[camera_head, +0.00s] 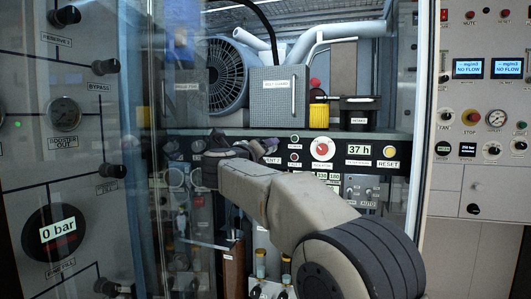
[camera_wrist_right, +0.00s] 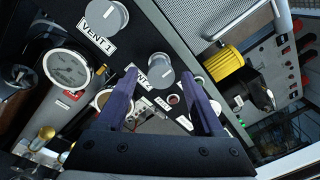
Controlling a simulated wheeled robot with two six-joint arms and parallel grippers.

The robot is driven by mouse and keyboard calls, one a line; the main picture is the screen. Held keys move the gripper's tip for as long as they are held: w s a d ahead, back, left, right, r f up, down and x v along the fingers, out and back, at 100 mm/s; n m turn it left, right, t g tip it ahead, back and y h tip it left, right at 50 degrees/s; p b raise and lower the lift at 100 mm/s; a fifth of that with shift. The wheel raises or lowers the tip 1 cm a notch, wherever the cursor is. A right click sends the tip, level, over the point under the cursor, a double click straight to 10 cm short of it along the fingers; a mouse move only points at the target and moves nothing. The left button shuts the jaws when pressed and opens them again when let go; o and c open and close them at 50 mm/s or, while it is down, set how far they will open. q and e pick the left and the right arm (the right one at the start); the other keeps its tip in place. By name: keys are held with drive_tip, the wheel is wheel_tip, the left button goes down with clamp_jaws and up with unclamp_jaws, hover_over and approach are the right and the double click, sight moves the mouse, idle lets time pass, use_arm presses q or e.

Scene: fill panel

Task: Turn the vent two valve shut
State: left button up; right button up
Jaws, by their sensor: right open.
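The vent two valve is a grey round knob (camera_wrist_right: 162,70) on the black panel in the right wrist view, beside a partly covered label reading VENT. In the head view its label (camera_head: 268,160) shows just past my right gripper (camera_head: 262,149), and I cannot make out the knob clearly. In the wrist view my right gripper (camera_wrist_right: 159,74) is open, with dark purple fingers. The knob appears between the fingertips; I cannot tell whether they reach around it or stop short. My left gripper is not in view.
The VENT 1 knob (camera_wrist_right: 110,14) is close by on the same panel. A round gauge (camera_wrist_right: 68,70) is to its left. A yellow cylinder (camera_wrist_right: 224,60) and a grey box (camera_head: 278,95) stand above the panel. A glass door (camera_head: 130,150) stands at the left.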

drive_tip(key=b+v, duration=0.2)
drive_tip(key=v, duration=0.7)
drive_tip(key=shift+s, duration=0.2)
